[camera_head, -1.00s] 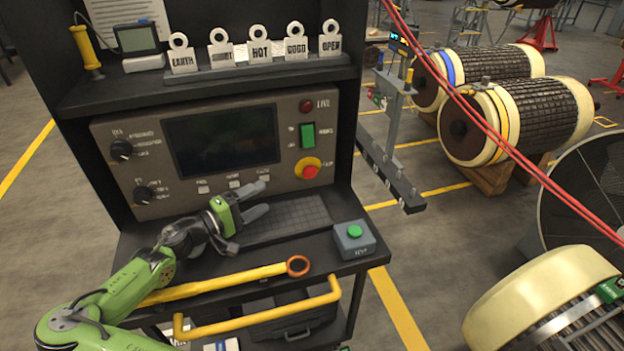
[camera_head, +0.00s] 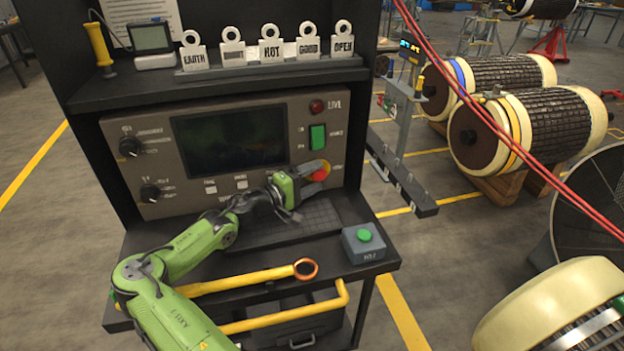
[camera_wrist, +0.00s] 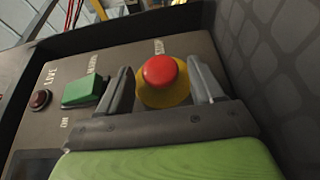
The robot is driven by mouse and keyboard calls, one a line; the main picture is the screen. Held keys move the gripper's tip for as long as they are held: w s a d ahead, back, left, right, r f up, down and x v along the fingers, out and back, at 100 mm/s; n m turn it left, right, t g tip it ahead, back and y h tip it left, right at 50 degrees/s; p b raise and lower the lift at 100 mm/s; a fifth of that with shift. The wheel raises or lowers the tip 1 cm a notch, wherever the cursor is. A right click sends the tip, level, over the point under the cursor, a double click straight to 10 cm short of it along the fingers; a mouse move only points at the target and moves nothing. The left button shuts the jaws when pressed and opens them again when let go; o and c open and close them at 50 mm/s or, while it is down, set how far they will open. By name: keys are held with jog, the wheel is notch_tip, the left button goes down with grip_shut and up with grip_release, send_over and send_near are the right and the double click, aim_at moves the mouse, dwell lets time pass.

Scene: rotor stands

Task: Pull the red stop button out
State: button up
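The red stop button (camera_wrist: 160,71) sits on a round yellow base on the grey control panel. In the wrist view it lies between the two grey fingers of my gripper (camera_wrist: 163,87), with a gap visible on each side. My gripper is open around the button, one finger to its left and one to its right. In the head view the red button (camera_head: 320,174) shows partly behind the fingers of my gripper (camera_head: 318,178), at the panel's lower right. How far the fingertips reach past the button's head is hard to tell.
A green switch (camera_wrist: 82,91) and a red LIVE lamp (camera_wrist: 40,99) are close by on the panel. Below are a keyboard (camera_head: 310,217), a grey box with a green button (camera_head: 364,244), and a yellow-handled tool (camera_head: 245,277) on the shelf.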

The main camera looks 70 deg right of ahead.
grip_shut()
jog(key=shift+s+a+p, duration=0.3)
jog(key=shift+a+p, duration=0.1)
jog(key=shift+a, duration=0.1)
jog(key=shift+o, duration=0.6)
grip_release()
jog(key=shift+w+a, duration=0.1)
jog(key=p+v, duration=0.2)
jog(key=v, duration=1.3)
jog(key=shift+w+a, duration=0.15)
jog(key=shift+a, duration=0.15)
